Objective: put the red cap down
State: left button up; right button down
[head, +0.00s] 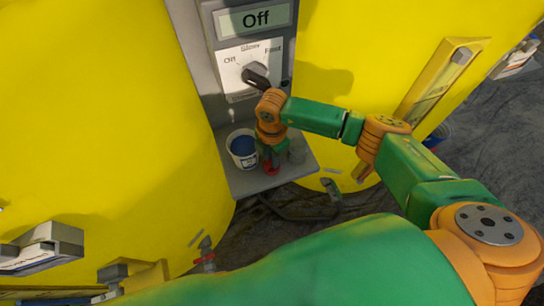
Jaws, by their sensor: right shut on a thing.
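My right gripper points down and is shut on the cap. The gripper hides part of the cap, and I cannot tell whether the cap touches the shelf. My left gripper is not in view.
A white tub with blue inside (242,149) stands on the shelf just left of my right gripper. A panel reading "Off" (256,19) with a dark knob (255,76) rises behind. Large yellow tanks (100,120) flank the shelf.

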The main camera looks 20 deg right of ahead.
jog(key=shift+f, duration=0.15)
jog(key=c, duration=1.1)
grip_release()
jog(key=shift+r, duration=0.2)
notch_tip(320, 180, up, 8)
jog(key=shift+f, duration=0.25)
jog(key=shift+s, duration=0.1)
